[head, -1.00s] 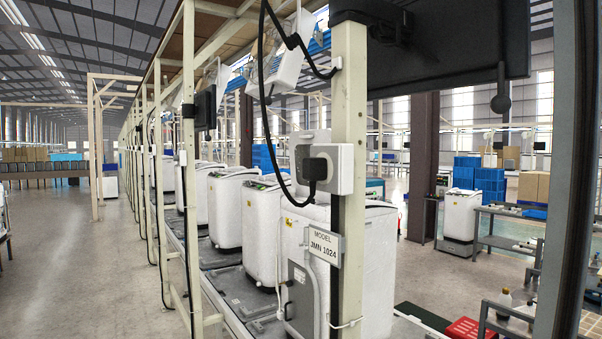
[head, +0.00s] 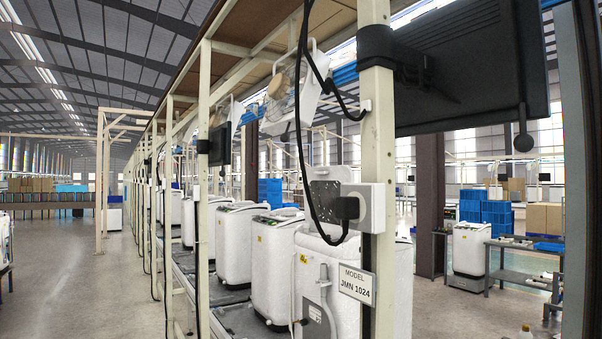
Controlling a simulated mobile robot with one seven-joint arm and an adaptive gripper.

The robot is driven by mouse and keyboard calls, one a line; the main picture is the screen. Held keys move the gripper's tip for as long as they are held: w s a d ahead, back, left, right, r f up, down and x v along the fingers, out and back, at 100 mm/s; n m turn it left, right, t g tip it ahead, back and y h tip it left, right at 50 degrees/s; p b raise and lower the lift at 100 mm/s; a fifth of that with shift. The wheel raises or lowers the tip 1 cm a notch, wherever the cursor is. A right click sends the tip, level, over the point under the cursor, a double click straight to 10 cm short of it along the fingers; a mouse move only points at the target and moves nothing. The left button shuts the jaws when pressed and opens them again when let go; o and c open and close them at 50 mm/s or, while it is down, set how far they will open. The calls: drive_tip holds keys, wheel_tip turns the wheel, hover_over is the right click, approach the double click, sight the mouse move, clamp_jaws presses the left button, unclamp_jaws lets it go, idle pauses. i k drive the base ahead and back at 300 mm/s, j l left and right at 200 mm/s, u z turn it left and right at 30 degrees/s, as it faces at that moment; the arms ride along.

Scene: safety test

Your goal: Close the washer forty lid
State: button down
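Several white top-loading washers stand in a row along the line. The nearest washer (head: 396,285) is partly hidden by a cream post and a socket box. The second washer (head: 277,268) and the third washer (head: 235,238) stand behind it, to the left. No number forty is readable on any washer. I see the washers from the side, and their tops are edge-on or hidden, so I cannot tell which lid is open or shut. My gripper is not in view.
A cream post (head: 376,150) carries the socket box (head: 370,208), hanging black cable (head: 301,130), MODEL JMN 1024 sign (head: 357,284) and dark monitor (head: 480,70). A grey workbench (head: 520,262) and another washer (head: 469,248) stand right. Open floor (head: 90,285) lies left.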

sight(325, 182)
drive_tip(key=j, duration=0.8)
drive_tip(key=i+j, duration=0.2)
drive_tip(key=j, duration=0.2)
drive_tip(key=i+j, duration=0.95)
drive_tip(key=i, duration=0.05)
